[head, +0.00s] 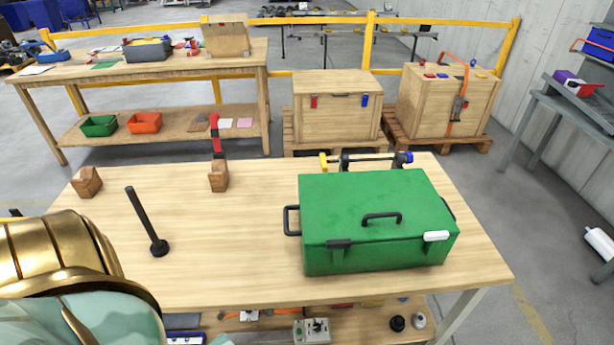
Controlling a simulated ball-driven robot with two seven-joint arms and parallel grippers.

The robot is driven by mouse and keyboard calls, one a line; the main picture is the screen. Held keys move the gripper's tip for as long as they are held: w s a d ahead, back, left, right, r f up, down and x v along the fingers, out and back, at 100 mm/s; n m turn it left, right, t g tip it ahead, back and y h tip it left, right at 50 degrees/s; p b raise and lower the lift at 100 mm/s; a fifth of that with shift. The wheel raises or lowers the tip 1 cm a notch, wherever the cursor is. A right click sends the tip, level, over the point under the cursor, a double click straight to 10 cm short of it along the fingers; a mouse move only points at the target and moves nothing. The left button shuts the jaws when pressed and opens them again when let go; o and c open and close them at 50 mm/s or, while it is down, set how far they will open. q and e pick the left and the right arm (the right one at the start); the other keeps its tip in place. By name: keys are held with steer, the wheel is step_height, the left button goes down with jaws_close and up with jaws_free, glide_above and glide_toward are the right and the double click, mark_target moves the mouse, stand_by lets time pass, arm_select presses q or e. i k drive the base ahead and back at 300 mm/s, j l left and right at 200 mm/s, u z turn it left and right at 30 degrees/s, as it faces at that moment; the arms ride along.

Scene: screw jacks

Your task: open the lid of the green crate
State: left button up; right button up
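The green crate (375,251) stands on the right half of the wooden table. Its lid (345,198) is shut, with a black handle (381,218) on top. On the front edge there is a dark latch (339,244) at the left and a white latch-like piece (437,236) at the right; I cannot tell whether either is fastened. A black side handle (291,220) sticks out on the left, and the right one is mostly hidden. Neither of my grippers is in view; only a gold and teal part of my body shows at the lower left.
On the table (255,255) stand a black rod on a round base (147,222), two wooden blocks (87,182) (218,178), and a clamp (370,160) behind the crate. Bare tabletop lies left of the crate. A lower shelf (275,328) holds small items.

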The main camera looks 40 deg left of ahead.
mark_target(371, 206)
steer(key=u, duration=0.85)
